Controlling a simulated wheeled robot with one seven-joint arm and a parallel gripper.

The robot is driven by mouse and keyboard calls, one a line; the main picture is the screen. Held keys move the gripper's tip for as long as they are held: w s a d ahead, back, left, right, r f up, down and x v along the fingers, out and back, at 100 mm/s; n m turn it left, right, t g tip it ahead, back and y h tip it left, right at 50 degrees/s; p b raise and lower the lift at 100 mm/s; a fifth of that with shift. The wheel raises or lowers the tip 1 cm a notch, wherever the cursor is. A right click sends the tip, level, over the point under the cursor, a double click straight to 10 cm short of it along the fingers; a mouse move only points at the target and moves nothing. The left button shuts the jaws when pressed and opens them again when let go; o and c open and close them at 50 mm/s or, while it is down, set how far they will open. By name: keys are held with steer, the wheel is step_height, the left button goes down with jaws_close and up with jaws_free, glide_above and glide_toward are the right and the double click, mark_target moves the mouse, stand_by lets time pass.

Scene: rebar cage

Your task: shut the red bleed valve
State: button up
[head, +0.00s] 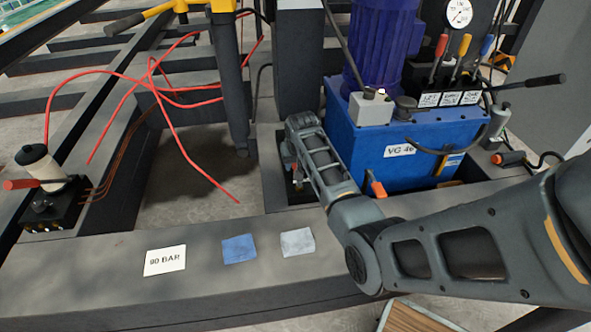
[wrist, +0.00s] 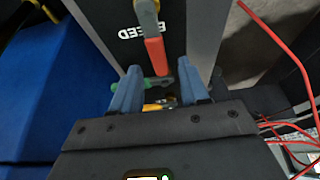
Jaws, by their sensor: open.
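The red bleed valve handle (wrist: 154,52) shows at the top middle of the wrist view, with a yellowish metal part at its upper end. It lies against a dark post with an upside-down label (wrist: 146,31) that seems to read BLEED. My gripper (wrist: 159,80) is open, with its two blue fingers either side of the handle's lower end. I cannot tell whether either finger touches it. In the head view my gripper (head: 296,165) is low beside the blue power unit, and my arm hides the valve.
A green handle (wrist: 156,90) and a brass-coloured fitting (wrist: 160,105) sit beyond the fingers. The blue tank (head: 340,125) stands close by, with an orange handle (head: 376,187) at its front. Red hoses (head: 175,125) lie left. A 90 BAR card (head: 165,260) and two cloths lie on the front beam.

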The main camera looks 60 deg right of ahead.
steer(key=shift+x, duration=0.85)
steer(key=shift+c, duration=0.3)
jaws_close()
